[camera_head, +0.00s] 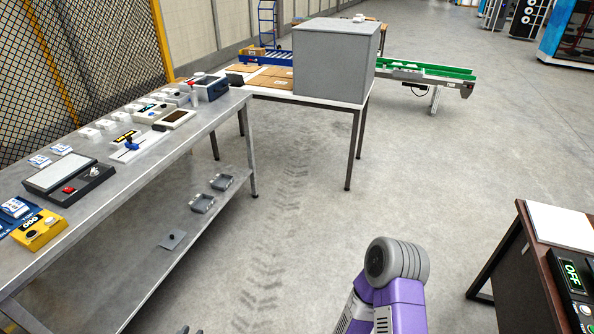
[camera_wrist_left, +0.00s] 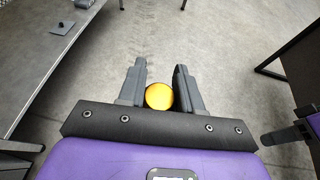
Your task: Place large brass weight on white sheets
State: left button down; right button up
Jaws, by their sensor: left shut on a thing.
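My left gripper (camera_wrist_left: 160,78) is shut on the brass weight (camera_wrist_left: 159,96), whose round, yellow-gold top shows between the two dark fingers in the left wrist view. Bare floor lies below it. In the head view, only the dark tips of my left gripper (camera_head: 190,330) show at the bottom edge, and the weight is hidden there. The white sheets (camera_head: 562,226) lie flat on the dark brown desk at the right, well away from the left gripper.
A device with a green OFF display (camera_head: 572,277) stands on the brown desk (camera_head: 528,233) near the sheets. A long grey bench (camera_head: 150,160) with several devices runs along the left. A large grey box (camera_head: 335,62) stands on a table behind. Floor between is clear.

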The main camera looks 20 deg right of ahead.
aim_at(564, 225)
jog(key=z, duration=1)
jog(key=i, duration=1.15)
jog(key=z, duration=1.4)
jog(key=i, duration=1.6)
jog(key=z, duration=0.55)
